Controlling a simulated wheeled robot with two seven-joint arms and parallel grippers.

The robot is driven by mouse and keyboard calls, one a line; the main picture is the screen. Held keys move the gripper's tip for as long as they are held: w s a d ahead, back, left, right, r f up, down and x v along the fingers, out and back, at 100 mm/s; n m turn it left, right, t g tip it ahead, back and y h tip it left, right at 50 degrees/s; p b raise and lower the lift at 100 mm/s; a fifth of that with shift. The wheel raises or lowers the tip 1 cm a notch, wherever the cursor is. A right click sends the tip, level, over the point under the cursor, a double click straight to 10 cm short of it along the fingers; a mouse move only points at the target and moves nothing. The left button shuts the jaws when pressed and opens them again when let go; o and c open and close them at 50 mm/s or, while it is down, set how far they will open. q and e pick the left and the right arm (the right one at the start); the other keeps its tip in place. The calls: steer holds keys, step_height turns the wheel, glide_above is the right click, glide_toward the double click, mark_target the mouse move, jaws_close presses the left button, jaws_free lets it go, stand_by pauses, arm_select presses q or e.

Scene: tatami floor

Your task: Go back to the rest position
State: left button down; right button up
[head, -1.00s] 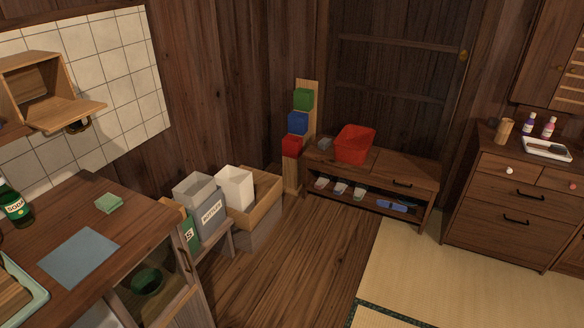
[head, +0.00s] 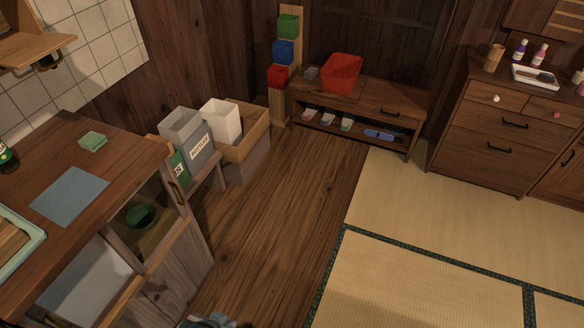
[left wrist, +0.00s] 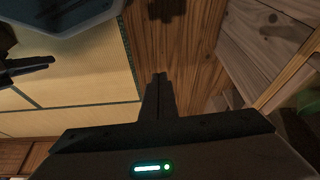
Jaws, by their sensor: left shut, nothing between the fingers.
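My left gripper (left wrist: 160,82) shows in the left wrist view, its dark fingers closed together with nothing between them. They point over the wooden floor, beside the pale wood of a cabinet. In the head view, only a small dark part of my left gripper (head: 208,321) shows at the bottom edge, low in front of the counter cabinet. My right gripper does not show in the head view.
The counter (head: 110,190) with a blue mat (head: 69,195) and green cloth (head: 93,141) stands left. Grey and white bins (head: 187,134) stand behind it. A low bench (head: 384,100) holds a red bin (head: 341,72). Wooden floor (head: 285,220) and tatami (head: 430,270) are clear.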

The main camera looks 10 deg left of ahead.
arm_select(q)
step_height(320, 180, down, 22)
steer(key=s+d+t+h, duration=0.1)
steer(key=s+d+t, duration=0.1)
steer(key=shift+d, duration=0.35)
steer(key=shift+s, duration=0.15)
